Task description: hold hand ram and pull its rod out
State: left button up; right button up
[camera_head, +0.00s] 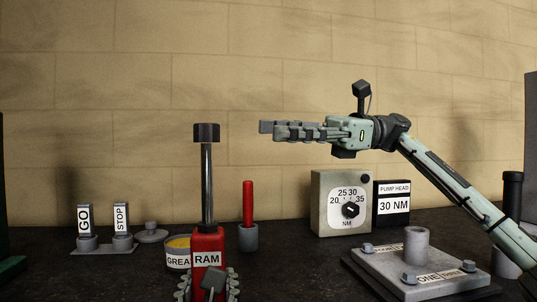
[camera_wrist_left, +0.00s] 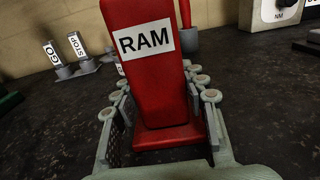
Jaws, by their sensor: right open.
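The hand ram (camera_head: 208,244) is a red upright body labelled RAM, with a steel rod (camera_head: 207,185) standing out of its top and a dark cap (camera_head: 206,133) on the rod. My left gripper (camera_head: 209,284) is at the bottom of the head view, its fingers on both sides of the ram.
Behind the ram stand a grease tin (camera_head: 178,253) and a red stick in a grey cup (camera_head: 248,238). GO and STOP switches (camera_head: 103,248) are at left. At right are a dial box (camera_head: 341,218), a pump head box (camera_head: 392,217) and a bolted plate (camera_head: 445,283).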

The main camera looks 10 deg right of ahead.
aim_at(212, 141)
pick_arm(q)
jog(key=o, duration=0.5)
jog(key=shift+s, duration=0.1)
jog(key=s, duration=0.7)
jog(key=shift+s+a, duration=0.15)
jog(key=shift+a, duration=0.05)
jog(key=w, duration=0.7)
jog(key=shift+w+d, duration=0.15)
jog(key=shift+w, duration=0.1)
pick_arm(e)
jog(key=a, duration=0.3)
jog(key=s+a, duration=0.1)
jog(key=a, duration=0.7)
jog(key=shift+s+a+f, duration=0.1)
jog(key=shift+s+a, duration=0.05)
jog(key=shift+s, duration=0.15)
